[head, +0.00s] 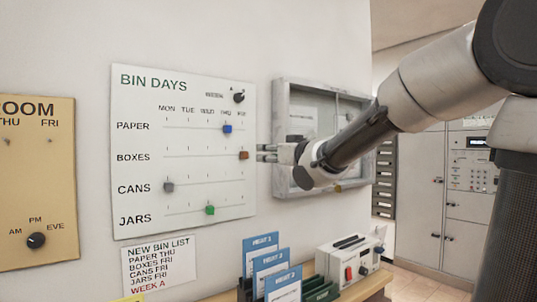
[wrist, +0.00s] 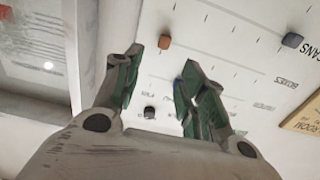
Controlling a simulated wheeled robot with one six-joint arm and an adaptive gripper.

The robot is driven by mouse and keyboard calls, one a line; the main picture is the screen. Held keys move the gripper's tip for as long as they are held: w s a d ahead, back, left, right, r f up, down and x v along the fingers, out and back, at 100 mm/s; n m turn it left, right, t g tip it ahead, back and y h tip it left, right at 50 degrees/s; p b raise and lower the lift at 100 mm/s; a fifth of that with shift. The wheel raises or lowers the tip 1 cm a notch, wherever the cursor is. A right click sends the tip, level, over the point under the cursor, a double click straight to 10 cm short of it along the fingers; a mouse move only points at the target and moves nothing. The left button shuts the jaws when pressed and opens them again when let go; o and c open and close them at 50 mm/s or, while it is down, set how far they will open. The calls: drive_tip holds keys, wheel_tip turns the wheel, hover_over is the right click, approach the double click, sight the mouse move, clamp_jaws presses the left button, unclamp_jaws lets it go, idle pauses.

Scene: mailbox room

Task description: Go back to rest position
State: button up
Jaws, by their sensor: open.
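My gripper (head: 262,153) is open and empty in front of the BIN DAYS board (head: 180,240), just right of the brown BOXES slider (head: 244,155). In the wrist view my two green-padded fingers (wrist: 162,62) are spread apart, with the brown slider (wrist: 165,41) beyond the gap and nothing between them. The brown slider stands at the FRI end of its row. The blue PAPER slider (head: 227,129) is near THU, the grey CANS slider (head: 168,187) near MON, the green JARS slider (head: 210,210) near WED. My arm extends in from the upper right.
A grey-framed wall case (head: 279,125) is behind my wrist. Below are blue-labelled folders (head: 264,254) and a white device with a red switch (head: 348,272) on a wooden shelf. A tan board (head: 38,180) hangs at left. Grey cabinets (head: 424,170) stand at right.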

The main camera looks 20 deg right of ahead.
drive_tip(key=s+d+f+m+g+h, duration=0.1)
drive_tip(key=s+d+f+g+h, duration=0.25)
drive_tip(key=f, duration=0.45)
drive_tip(key=s+d+f+m+g+h, duration=0.1)
drive_tip(key=s+d+f+g+h, duration=0.2)
drive_tip(key=f, duration=0.5)
drive_tip(key=s+d+f+g, duration=0.1)
drive_tip(key=s+f+g, duration=0.1)
drive_tip(key=s, duration=0.6)
drive_tip(key=s+d+f+m+g, duration=0.1)
drive_tip(key=s+d+f+g, duration=0.1)
drive_tip(key=s, duration=0.7)
drive_tip(key=s+d+f+g, duration=0.1)
drive_tip(key=s+f, duration=0.3)
drive_tip(key=s, duration=0.5)
drive_tip(key=shift+d+m+g+y, duration=0.3)
drive_tip(key=shift+g+y, duration=0.15)
drive_tip(key=shift+g, duration=0.3)
